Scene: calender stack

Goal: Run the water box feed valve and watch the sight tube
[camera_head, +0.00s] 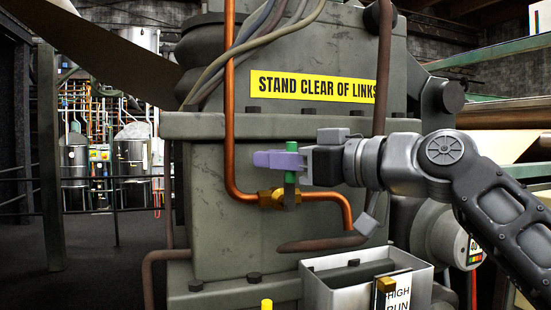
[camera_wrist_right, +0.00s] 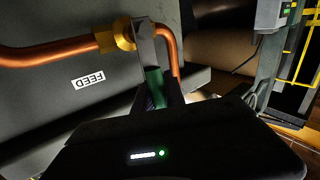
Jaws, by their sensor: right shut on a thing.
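The feed valve is a brass body (camera_head: 279,198) on a copper pipe (camera_head: 230,120), with an upright green handle (camera_head: 290,178). My right gripper (camera_head: 277,160), with purple fingers, reaches in from the right and is shut on the green handle, which shows above and below the fingers. In the right wrist view the handle (camera_wrist_right: 154,87) is partly hidden by the gripper, near the brass fitting (camera_wrist_right: 124,35) and a FEED label (camera_wrist_right: 88,80). An open metal water box (camera_head: 318,285) stands below. A HIGH/RUN plate (camera_head: 398,294) is at its front; I cannot make out a liquid level. My left gripper is out of view.
The grey machine housing (camera_head: 212,225) stands close behind the valve, with a yellow STAND CLEAR OF LINKS sign (camera_head: 312,86). Open floor (camera_head: 105,270) is at the left.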

